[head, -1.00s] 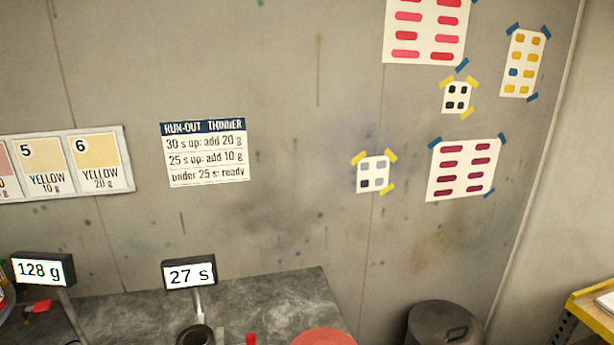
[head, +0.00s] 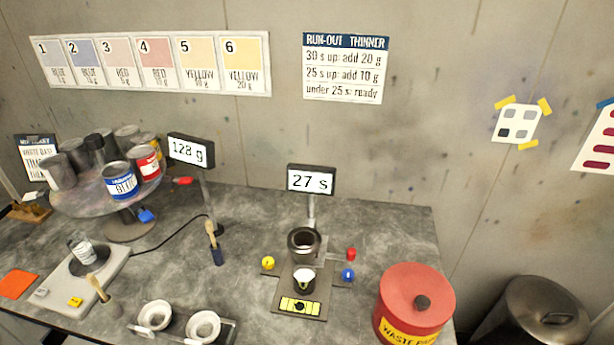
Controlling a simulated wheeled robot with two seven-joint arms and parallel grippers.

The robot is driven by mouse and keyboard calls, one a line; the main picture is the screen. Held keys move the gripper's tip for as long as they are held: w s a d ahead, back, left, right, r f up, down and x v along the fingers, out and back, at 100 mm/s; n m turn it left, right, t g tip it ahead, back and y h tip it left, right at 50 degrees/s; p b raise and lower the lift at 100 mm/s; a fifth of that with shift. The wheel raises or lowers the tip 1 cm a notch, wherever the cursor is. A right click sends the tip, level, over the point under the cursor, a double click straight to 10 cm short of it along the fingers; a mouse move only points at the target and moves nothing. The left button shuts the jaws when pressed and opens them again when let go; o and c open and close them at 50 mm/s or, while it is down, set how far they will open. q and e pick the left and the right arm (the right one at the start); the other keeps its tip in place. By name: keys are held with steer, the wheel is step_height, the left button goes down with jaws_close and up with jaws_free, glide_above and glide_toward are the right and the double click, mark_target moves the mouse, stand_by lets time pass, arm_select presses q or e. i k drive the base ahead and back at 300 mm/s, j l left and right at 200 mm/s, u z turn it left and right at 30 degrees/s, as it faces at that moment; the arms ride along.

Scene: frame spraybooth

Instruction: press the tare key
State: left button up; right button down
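The scale (head: 110,268) is a pale flat unit at the left of the bench. A dark round pan on it carries a clear cup (head: 82,246). Two small keys sit on its front left part: a whitish key (head: 41,292) and a yellow key (head: 75,302). Their lettering is too small to read, so I cannot tell which is the tare key. The scale's display (head: 190,151) on a post reads 128 g. A brush (head: 97,288) stands by the scale's front edge. Neither of my grippers is in view.
A turntable with several cans (head: 72,199) stands behind the scale. An orange pad (head: 16,283) lies left of it. White bowls in a tray (head: 227,327) are at the front. A viscosity stand with a 27 s display (head: 311,180) and red waste can (head: 405,305) are further right.

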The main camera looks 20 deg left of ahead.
mark_target(74, 302)
steer(key=u, duration=2.1)
